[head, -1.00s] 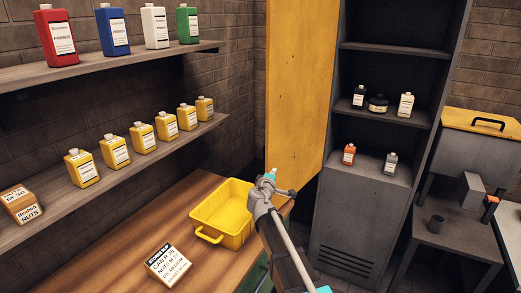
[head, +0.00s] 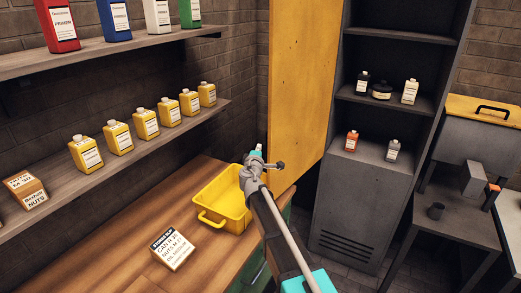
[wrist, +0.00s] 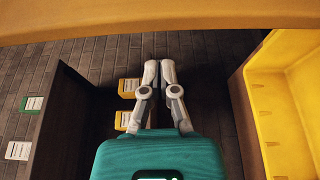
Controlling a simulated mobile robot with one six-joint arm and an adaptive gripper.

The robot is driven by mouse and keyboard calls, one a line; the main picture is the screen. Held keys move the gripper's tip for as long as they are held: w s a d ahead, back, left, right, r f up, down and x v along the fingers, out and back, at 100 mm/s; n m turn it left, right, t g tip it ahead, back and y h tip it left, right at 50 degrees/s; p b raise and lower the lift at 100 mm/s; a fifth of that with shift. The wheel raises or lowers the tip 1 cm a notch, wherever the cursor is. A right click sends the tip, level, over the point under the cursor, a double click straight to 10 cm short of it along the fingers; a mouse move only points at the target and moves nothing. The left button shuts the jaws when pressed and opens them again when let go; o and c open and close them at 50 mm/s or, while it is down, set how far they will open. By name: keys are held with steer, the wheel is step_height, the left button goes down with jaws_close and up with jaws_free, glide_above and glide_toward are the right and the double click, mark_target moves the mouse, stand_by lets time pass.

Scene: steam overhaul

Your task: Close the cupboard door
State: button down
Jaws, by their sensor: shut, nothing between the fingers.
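The tall grey cupboard (head: 362,195) stands open at centre right in the head view. Its yellow door (head: 300,85) is swung wide open to the left, its broad face showing. My gripper (head: 257,165) is in front of the door's lower left part, beside the yellow tray; its fingertips are hard to make out there. In the wrist view my gripper's fingers (wrist: 159,64) are together and empty. A yellow-orange band (wrist: 160,22) crosses the top of that view, likely the door; I cannot tell whether the fingers touch it.
The yellow tray (head: 236,221) and a labelled box (head: 172,249) sit on the wooden bench (head: 115,262). Shelves with several bottles line the left wall. Bottles and a jar stand inside the cupboard. A grey table (head: 455,225) with a cup stands at right.

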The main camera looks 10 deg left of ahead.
steer(key=w, duration=0.8)
steer(key=shift+w, duration=0.3)
